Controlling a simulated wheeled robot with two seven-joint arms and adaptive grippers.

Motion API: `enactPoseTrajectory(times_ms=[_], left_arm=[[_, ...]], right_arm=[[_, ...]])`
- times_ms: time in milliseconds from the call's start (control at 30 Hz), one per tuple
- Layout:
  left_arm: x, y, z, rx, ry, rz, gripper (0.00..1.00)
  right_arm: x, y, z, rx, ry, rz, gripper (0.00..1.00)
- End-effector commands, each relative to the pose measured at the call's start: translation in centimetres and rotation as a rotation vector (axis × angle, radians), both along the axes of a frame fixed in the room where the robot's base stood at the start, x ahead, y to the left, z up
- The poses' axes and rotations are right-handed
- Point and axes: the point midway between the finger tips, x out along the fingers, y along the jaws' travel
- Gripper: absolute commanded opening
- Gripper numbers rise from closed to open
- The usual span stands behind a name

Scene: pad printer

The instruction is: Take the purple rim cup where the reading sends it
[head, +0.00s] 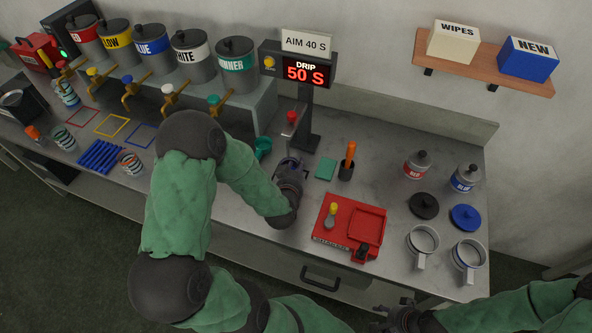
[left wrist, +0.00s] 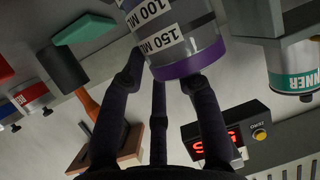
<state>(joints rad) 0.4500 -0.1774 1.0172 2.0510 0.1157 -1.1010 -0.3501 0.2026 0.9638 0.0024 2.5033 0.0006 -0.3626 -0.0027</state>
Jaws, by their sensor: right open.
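The purple rim cup (left wrist: 188,62), clear with a printed ML scale, sits between the fingers of my left gripper (left wrist: 166,82) in the left wrist view. The fingers appear closed against its sides. In the head view my left gripper (head: 289,178) is at the foot of the drip stand, partly hiding the cup. The display (head: 305,72) reads DRIP 50 S, and the sign (head: 306,43) above it reads AIM 40 S. My right gripper (head: 398,312) is open and empty at the bottom edge, in front of the counter.
Labelled paint pots with taps, including the thinner pot (head: 236,58), stand at the back left. A red fixture (head: 350,228), an orange-handled tool (head: 349,160) and a green pad (head: 326,168) are right of the gripper. Cans, lids and mugs (head: 421,245) occupy the right end.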

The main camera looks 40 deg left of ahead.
Motion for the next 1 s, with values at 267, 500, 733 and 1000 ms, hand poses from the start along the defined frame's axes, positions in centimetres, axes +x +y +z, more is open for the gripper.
enactPoseTrajectory(times_ms=[267, 500, 733, 1000], left_arm=[[0.0, 0.0, 0.0, 0.0, 0.001, 0.0, 0.0], [-0.1, 0.0, 0.0, 0.0, 0.001, 0.0, 0.0], [0.0, 0.0, 0.4, 0.0, 0.0, 0.0, 0.0], [0.0, 0.0, 1.7, 0.0, 0.0, -0.001, 0.0]], right_arm=[[0.0, 0.0, 0.0, 0.0, 0.0, 0.0, 0.5], [0.0, 0.0, 0.0, 0.0, 0.0, 0.0, 0.5], [0.0, 0.0, 0.3, 0.0, 0.0, 0.0, 0.5], [0.0, 0.0, 1.2, 0.0, 0.0, 0.0, 0.5]])
